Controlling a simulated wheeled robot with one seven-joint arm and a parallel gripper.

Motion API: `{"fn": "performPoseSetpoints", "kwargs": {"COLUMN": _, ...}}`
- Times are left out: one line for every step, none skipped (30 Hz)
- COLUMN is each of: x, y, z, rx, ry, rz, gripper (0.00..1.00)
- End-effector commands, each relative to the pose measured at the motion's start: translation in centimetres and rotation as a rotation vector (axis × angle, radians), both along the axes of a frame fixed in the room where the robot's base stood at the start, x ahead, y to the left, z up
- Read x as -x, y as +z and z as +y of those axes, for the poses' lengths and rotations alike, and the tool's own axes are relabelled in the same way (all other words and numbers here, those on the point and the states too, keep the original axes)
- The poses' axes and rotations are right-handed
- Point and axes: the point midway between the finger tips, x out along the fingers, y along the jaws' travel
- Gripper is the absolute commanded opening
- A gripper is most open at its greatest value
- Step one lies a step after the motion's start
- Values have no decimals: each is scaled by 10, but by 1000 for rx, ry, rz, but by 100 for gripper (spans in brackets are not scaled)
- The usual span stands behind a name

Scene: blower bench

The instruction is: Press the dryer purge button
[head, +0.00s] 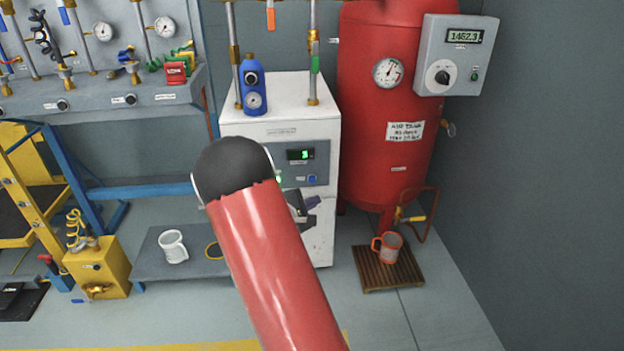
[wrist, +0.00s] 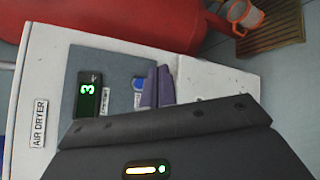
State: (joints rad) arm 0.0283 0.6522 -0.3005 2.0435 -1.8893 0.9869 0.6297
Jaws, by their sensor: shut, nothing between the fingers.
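The air dryer (head: 252,122) is a white cabinet with a grey-blue control panel (head: 322,168) on its front. The panel has a dark display (head: 300,155) with a green "3" and a round blue button (head: 312,178) at lower right. In the wrist view the panel appears turned sideways; the blue button (wrist: 138,84) is next to my fingertips, and its small label is too small to read. My gripper (head: 312,202) has purple fingers, shut together and empty, just below the button in the head view. In the wrist view the fingers (wrist: 157,86) overlap the panel's edge; contact cannot be told.
A red air tank (head: 365,130) stands close to the dryer's right. A blue bottle (head: 252,85) stands on the dryer top beside vertical pipes. My red arm hides part of the panel's left side.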

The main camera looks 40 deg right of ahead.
Motion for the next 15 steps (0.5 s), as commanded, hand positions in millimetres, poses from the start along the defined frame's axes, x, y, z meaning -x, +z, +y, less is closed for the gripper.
{"fn": "performPoseSetpoints", "kwargs": {"x": -6, "y": 2, "z": -5, "rx": 1, "ry": -2, "rz": 1, "gripper": 0}}
{"fn": "performPoseSetpoints", "kwargs": {"x": -10, "y": 3, "z": -7, "rx": 1, "ry": -1, "rz": 1, "gripper": 0}}
{"fn": "performPoseSetpoints", "kwargs": {"x": -16, "y": 3, "z": -10, "rx": 0, "ry": -1, "rz": 1, "gripper": 0}}
{"fn": "performPoseSetpoints", "kwargs": {"x": -19, "y": 3, "z": -12, "rx": -1, "ry": 0, "rz": 1, "gripper": 0}}
{"fn": "performPoseSetpoints", "kwargs": {"x": -23, "y": 3, "z": -15, "rx": -1, "ry": -1, "rz": 0, "gripper": 0}}
{"fn": "performPoseSetpoints", "kwargs": {"x": -27, "y": 2, "z": -18, "rx": 0, "ry": -1, "rz": 0, "gripper": 0}}
{"fn": "performPoseSetpoints", "kwargs": {"x": -31, "y": 2, "z": -20, "rx": 0, "ry": -1, "rz": 0, "gripper": 0}}
{"fn": "performPoseSetpoints", "kwargs": {"x": -34, "y": 2, "z": -22, "rx": 0, "ry": -1, "rz": 0, "gripper": 0}}
{"fn": "performPoseSetpoints", "kwargs": {"x": -38, "y": -2, "z": -24, "rx": 0, "ry": -2, "rz": -1, "gripper": 0}}
{"fn": "performPoseSetpoints", "kwargs": {"x": -41, "y": -2, "z": -26, "rx": -1, "ry": -2, "rz": -2, "gripper": 0}}
{"fn": "performPoseSetpoints", "kwargs": {"x": -43, "y": -2, "z": -27, "rx": -1, "ry": -1, "rz": -1, "gripper": 0}}
{"fn": "performPoseSetpoints", "kwargs": {"x": -47, "y": -1, "z": -29, "rx": 0, "ry": 0, "rz": 0, "gripper": 0}}
{"fn": "performPoseSetpoints", "kwargs": {"x": -48, "y": -1, "z": -30, "rx": -1, "ry": -1, "rz": -1, "gripper": 0}}
{"fn": "performPoseSetpoints", "kwargs": {"x": -50, "y": -1, "z": -31, "rx": 0, "ry": -2, "rz": -1, "gripper": 0}}
{"fn": "performPoseSetpoints", "kwargs": {"x": -52, "y": -1, "z": -32, "rx": 0, "ry": -1, "rz": -1, "gripper": 0}}
